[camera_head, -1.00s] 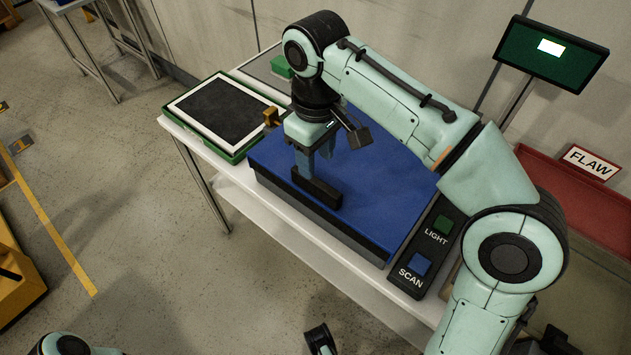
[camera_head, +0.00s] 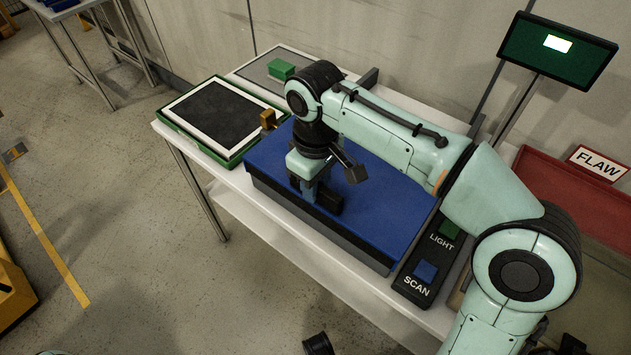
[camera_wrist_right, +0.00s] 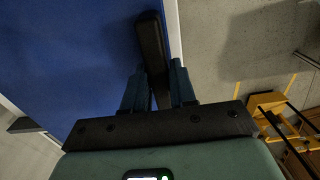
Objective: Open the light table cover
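The light table's blue cover (camera_head: 385,205) lies flat and closed on its grey base. A black bar handle (camera_head: 330,201) sits at the cover's front edge. It also shows in the wrist view (camera_wrist_right: 151,42), running lengthwise between the fingers. My right gripper (camera_head: 309,191) points down at this handle, one finger on each side. The fingers (camera_wrist_right: 158,72) are close to the bar, but I cannot tell whether they press on it. The gripper hides part of the handle in the head view. My left gripper does not show clearly.
A green-framed tray with a dark pad (camera_head: 160,113) is left of the cover, with a brass-coloured block (camera_head: 268,119) between them. The LIGHT and SCAN button panel (camera_head: 418,273) is at the right. A screen (camera_head: 558,49) and a red FLAW bin (camera_head: 560,190) stand behind.

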